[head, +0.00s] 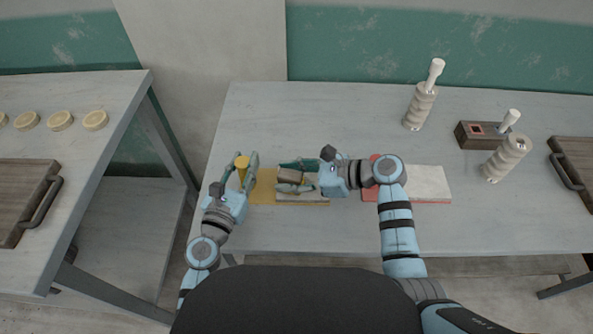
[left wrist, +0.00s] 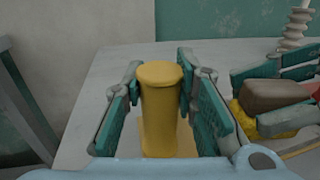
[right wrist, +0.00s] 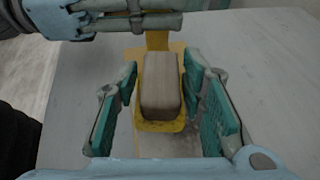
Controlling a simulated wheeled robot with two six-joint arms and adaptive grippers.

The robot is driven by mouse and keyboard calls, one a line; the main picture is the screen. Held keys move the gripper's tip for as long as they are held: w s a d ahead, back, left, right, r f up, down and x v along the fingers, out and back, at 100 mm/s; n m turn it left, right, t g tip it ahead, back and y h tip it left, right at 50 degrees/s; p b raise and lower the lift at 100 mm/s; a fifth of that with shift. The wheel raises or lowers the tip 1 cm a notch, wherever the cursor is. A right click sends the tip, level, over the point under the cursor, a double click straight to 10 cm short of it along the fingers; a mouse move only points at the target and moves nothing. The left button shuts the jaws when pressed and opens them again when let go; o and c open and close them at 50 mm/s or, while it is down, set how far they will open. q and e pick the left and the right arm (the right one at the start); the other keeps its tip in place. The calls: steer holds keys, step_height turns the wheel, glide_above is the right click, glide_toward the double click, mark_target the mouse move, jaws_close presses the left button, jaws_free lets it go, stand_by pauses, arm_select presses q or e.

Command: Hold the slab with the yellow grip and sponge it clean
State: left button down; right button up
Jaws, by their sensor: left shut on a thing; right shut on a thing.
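The yellow grip (head: 243,163), an upright round post, rises from the left end of a flat yellow plate (head: 264,190). My left gripper (head: 247,168) is shut on the post, with a finger on each side in the left wrist view (left wrist: 160,108). The pale slab (head: 313,202) adjoins the plate on its right; most of its top is hidden. My right gripper (head: 297,176) is shut on the sponge, a brown block (right wrist: 161,85) with a yellow underside (right wrist: 161,125). The sponge is over the slab; whether it touches is unclear.
A second pale slab (head: 428,183) with a red end lies to the right, partly behind my right arm. Two ribbed pale tools (head: 419,106) (head: 505,158) and a dark wooden box (head: 478,135) stand farther right. The table's back left is clear.

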mark_target(303, 181)
steer(key=shift+w+f, duration=0.25)
steer(key=shift+w, duration=0.4)
steer(key=shift+w+f, duration=0.25)
steer(key=shift+w, duration=0.35)
steer(key=shift+w+a, duration=0.1)
steer(key=shift+w, duration=2.2)
step_height(303, 181, up, 8)
steer(key=shift+f, duration=0.1)
steer(key=s+f, duration=0.1)
steer(key=s+d+f, duration=0.1)
steer(key=f, duration=0.1)
steer(key=shift+s+d+f, duration=0.1)
steer(key=shift+s+d, duration=0.25)
steer(key=shift+s, duration=0.25)
steer(key=shift+s+d+f, duration=0.1)
steer(key=shift+s+d, duration=0.25)
steer(key=shift+s, duration=0.2)
steer(key=s+r, duration=0.3)
steer(key=shift+w+d+f, duration=0.1)
steer(key=shift+d+f, duration=0.1)
steer(key=shift+f, duration=1.2)
steer(key=shift+d+f, duration=0.2)
steer(key=shift+f, duration=1.15)
